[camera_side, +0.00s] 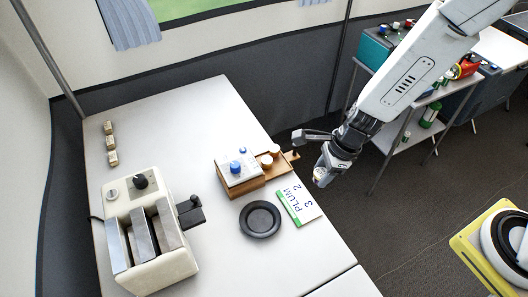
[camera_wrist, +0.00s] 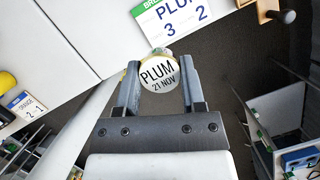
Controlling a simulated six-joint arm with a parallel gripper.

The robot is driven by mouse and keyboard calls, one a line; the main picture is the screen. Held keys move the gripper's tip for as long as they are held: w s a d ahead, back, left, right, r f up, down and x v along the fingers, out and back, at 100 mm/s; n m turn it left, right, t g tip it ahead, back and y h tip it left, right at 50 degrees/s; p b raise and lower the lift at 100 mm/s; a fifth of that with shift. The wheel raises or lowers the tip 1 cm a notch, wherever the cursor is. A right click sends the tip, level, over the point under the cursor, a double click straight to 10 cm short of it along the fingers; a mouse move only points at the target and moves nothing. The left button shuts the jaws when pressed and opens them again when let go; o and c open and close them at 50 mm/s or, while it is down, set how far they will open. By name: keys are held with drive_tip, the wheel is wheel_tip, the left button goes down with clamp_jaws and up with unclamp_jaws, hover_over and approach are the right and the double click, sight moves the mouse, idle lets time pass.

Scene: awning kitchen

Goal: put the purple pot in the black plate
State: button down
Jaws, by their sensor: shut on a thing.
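My gripper (camera_side: 322,176) hangs off the right edge of the white table in the side view. In the wrist view my gripper (camera_wrist: 160,68) is shut on a small round pot (camera_wrist: 158,76). The pot's white lid faces the camera and reads "PLUM 21 NOV"; no purple shows on it. In the side view the pot is mostly hidden by the fingers. The black plate (camera_side: 260,219) lies flat and empty on the table, left of and below my gripper in the picture. The plate is not in the wrist view.
A card reading "PLUM 3 2" (camera_side: 298,203) lies between the plate and my gripper. A wooden box (camera_side: 240,188) with blue knobs and a tray stands behind the plate. A cream appliance (camera_side: 155,250) with a black lever stands left of it. The table front is clear.

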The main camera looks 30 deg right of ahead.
drive_tip(key=s+a, duration=0.7)
drive_tip(key=s, duration=0.1)
drive_tip(key=shift+s+f, duration=0.15)
drive_tip(key=shift+s, duration=0.25)
hover_over(258, 221)
drive_tip(key=d, duration=0.1)
drive_tip(key=shift+s+f, duration=0.2)
drive_tip(key=shift+f, duration=2.15)
drive_tip(key=shift+s+f, duration=0.15)
drive_tip(key=shift+f, duration=2.2)
drive_tip(key=shift+w+f, duration=0.15)
drive_tip(key=shift+f, duration=0.1)
drive_tip(key=shift+d+x, duration=0.15)
drive_tip(key=shift+x, duration=0.6)
drive_tip(key=shift+d+x, duration=0.2)
drive_tip(key=shift+x, duration=0.55)
drive_tip(key=shift+f, duration=0.35)
